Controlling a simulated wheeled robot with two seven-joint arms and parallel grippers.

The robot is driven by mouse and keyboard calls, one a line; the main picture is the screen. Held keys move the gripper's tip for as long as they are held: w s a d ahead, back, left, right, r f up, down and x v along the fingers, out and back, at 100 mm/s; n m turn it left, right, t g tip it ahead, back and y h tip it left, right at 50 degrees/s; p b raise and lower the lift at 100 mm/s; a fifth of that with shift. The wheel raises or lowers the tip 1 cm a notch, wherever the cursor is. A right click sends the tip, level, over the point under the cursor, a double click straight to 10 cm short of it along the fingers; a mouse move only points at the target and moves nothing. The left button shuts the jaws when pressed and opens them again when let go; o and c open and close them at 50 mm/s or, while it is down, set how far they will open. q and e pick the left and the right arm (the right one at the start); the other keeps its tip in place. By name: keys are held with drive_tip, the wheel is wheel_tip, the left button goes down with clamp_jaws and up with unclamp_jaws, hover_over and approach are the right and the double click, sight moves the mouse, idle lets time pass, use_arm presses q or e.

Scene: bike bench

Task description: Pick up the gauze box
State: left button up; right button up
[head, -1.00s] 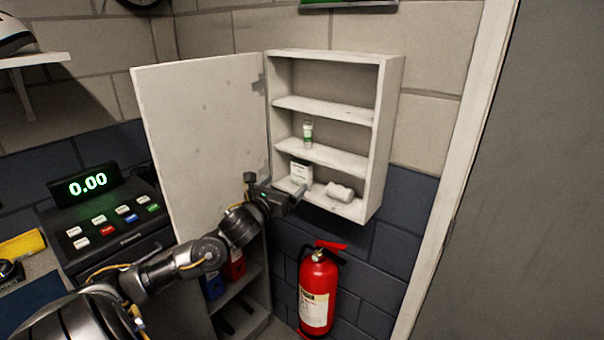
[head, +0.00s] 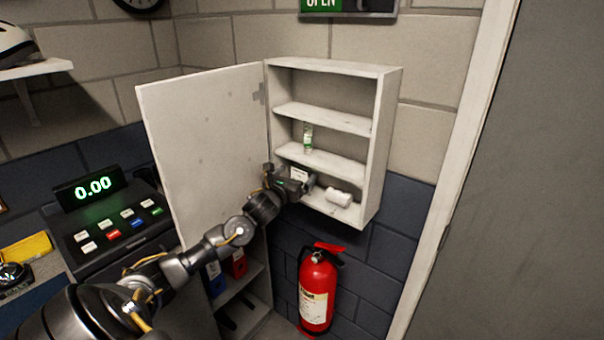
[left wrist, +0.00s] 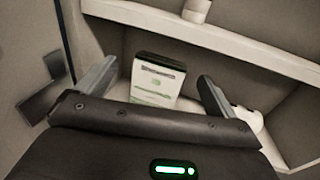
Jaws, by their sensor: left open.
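The gauze box (head: 299,174) is a small white carton with green print on the bottom shelf of the open wall cabinet (head: 383,150). In the head view my left gripper (head: 294,184) is in front of it and hides its lower part. In the left wrist view the box (left wrist: 157,82) stands upright, slightly tilted in the picture, between the two spread fingers of my left gripper (left wrist: 152,84). The gripper is open, with a gap on each side of the box. My right gripper is not in view.
A white roll (head: 338,196) lies on the same shelf, right of the box. The cabinet door (head: 205,150) is swung open to the left. A fire extinguisher (head: 317,290) hangs below.

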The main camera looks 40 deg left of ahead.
use_arm(q)
drive_tip(key=shift+x, duration=1)
drive_tip(key=shift+s, duration=0.1)
drive_tip(key=c, duration=1)
drive_tip(key=shift+c, duration=0.2)
drive_tip(key=shift+r, duration=0.1)
